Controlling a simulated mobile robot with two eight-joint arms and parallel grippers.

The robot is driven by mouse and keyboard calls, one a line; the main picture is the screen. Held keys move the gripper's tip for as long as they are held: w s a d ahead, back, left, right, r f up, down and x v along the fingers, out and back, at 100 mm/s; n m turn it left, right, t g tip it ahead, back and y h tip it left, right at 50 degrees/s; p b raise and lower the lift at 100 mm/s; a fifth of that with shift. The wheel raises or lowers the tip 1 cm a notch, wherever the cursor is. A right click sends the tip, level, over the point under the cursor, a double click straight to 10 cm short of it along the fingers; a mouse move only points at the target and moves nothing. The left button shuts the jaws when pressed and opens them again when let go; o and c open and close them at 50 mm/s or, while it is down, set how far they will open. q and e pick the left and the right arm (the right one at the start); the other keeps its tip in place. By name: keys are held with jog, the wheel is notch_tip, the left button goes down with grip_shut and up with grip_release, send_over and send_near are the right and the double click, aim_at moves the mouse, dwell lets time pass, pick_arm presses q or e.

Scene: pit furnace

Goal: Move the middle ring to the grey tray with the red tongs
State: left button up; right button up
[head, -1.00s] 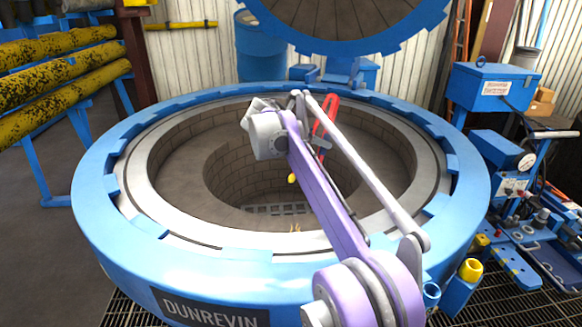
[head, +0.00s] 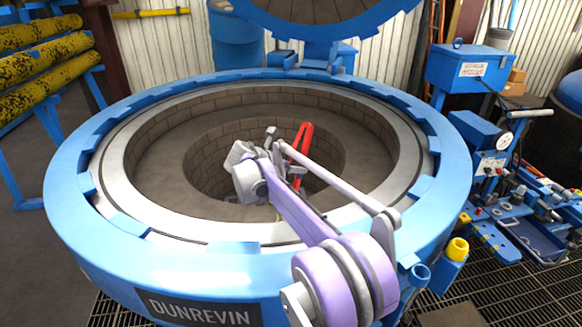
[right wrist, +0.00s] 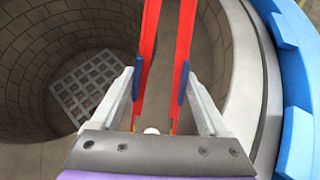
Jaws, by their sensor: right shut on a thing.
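My right gripper (head: 288,168) is over the round pit of the furnace. It is shut on the red tongs (head: 304,138), whose red loop stands up beyond the fingers. In the right wrist view the two red arms of the tongs (right wrist: 149,50) run between my fingers (right wrist: 158,88), with blue pads against them. The lower ends of the tongs are hidden by my gripper and arm in the head view. No ring and no grey tray can be made out in these frames. My left gripper is not in view.
The blue furnace rim (head: 62,205) circles the brick-lined pit (head: 215,150). A grate (right wrist: 88,88) lies at the pit floor. The raised blue lid (head: 330,40) stands behind. A blue box (head: 468,72) and a bench with fittings (head: 530,220) are at the right; yellow bars are at the left.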

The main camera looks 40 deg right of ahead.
pick_arm(q)
notch_tip(320, 180, down, 6)
jog(key=s+b, duration=0.2)
jog(key=b, duration=0.1)
jog(key=shift+s+r+g+b, duration=0.25)
jog(key=shift+s+g+b, duration=0.05)
pick_arm(e)
notch_tip(320, 180, down, 10)
dwell(0.3)
jog(key=shift+o, duration=0.3)
jog(key=shift+w+r, duration=0.1)
jog(key=shift+w, duration=0.05)
